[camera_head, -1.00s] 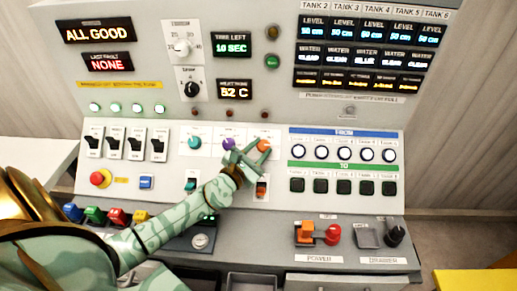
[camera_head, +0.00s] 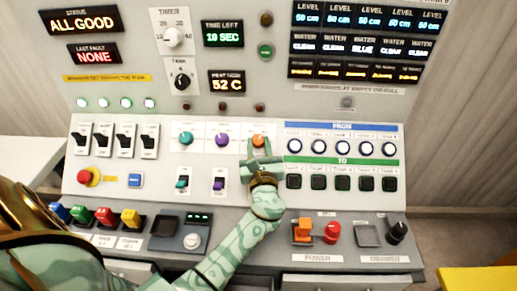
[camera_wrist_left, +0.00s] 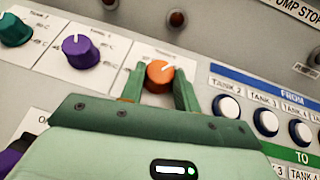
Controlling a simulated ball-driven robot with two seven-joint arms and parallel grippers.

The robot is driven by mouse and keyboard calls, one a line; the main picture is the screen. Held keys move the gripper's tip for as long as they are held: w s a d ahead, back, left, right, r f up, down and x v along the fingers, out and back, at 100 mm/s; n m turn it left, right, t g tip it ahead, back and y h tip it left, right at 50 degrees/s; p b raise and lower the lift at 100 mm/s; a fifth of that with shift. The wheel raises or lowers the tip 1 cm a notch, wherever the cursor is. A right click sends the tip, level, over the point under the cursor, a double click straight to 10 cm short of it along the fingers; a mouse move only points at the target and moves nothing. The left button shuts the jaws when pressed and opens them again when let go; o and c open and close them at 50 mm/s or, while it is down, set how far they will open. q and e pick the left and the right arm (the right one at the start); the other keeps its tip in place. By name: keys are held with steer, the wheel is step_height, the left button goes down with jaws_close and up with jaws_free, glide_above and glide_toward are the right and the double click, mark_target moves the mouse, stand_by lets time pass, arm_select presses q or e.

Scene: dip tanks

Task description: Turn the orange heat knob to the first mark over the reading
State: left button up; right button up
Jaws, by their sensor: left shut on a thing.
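The orange heat knob (camera_head: 258,139) is on the sloped panel, right of a purple knob (camera_head: 222,139) and a teal knob (camera_head: 186,138). My left gripper (camera_head: 259,147) reaches it from below, one finger on each side, and is shut on it. In the left wrist view the orange knob (camera_wrist_left: 159,73) sits between the green fingers, its white pointer line tilted up and to the right. The marks around it are small and partly hidden by the fingers. The heat display (camera_head: 227,83) reads 52 C. My right gripper is not in view.
Round white FROM buttons (camera_head: 342,148) and dark TO buttons (camera_head: 342,183) lie close to the right of the gripper. A purple rocker switch (camera_head: 219,181) is at its lower left. An orange power switch (camera_head: 302,231) and red knob (camera_head: 332,232) are on the lower ledge.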

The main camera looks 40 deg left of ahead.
arm_select(q)
steer(key=shift+w+d+n+g+y+b, duration=0.1)
steer(key=shift+n+g+y+b, duration=0.25)
steer(key=shift+n+g+y, duration=0.4)
steer(key=o, duration=1)
steer(key=shift+n, duration=0.25)
